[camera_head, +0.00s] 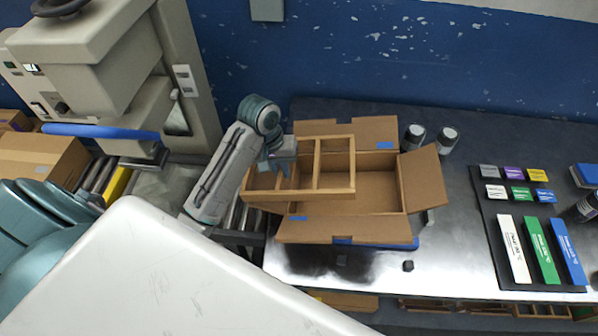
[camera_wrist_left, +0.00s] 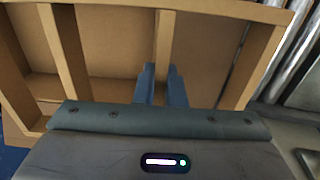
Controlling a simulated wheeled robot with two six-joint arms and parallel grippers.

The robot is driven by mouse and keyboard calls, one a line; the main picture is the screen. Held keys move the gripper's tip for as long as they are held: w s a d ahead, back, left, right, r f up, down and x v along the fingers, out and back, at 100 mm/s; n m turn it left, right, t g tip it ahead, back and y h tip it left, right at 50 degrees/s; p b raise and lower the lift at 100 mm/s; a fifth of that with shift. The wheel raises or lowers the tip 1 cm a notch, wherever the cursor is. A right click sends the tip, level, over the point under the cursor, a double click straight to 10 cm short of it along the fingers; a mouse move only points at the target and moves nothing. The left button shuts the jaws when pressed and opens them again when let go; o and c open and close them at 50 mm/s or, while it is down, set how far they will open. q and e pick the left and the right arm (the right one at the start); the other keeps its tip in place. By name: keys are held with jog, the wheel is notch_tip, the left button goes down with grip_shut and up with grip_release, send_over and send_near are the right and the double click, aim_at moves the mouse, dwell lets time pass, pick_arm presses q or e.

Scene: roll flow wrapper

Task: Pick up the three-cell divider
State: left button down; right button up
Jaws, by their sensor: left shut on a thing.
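The three-cell divider (camera_head: 317,166) is a tan, open wooden-looking frame with inner cross walls. It is over the left part of an open cardboard box (camera_head: 424,180) and overlaps it in the head view. My left gripper (camera_head: 283,168) is at the divider's left part, shut on one of its cross walls. In the left wrist view, the two blue-grey fingers (camera_wrist_left: 161,88) straddle the cross wall of the divider (camera_wrist_left: 163,45). The fingers hide part of that wall. The height of the divider over the box is hard to judge. My right gripper is not in view.
The box's flaps are spread outward on a metal table (camera_head: 460,265). Two jars (camera_head: 447,139) stand behind it. A black mat (camera_head: 489,235) with coloured packs lies to the right. A large machine (camera_head: 110,70) and rollers are at the left.

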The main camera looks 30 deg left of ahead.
pick_arm(q)
jog(key=a, duration=0.2)
jog(key=s+a+b, duration=0.1)
jog(key=a, duration=0.1)
jog(key=s+a, duration=0.1)
jog(key=shift+s+a, duration=0.2)
jog(key=shift+a, duration=0.2)
jog(key=shift+s+a, duration=0.15)
jog(key=shift+a, duration=0.2)
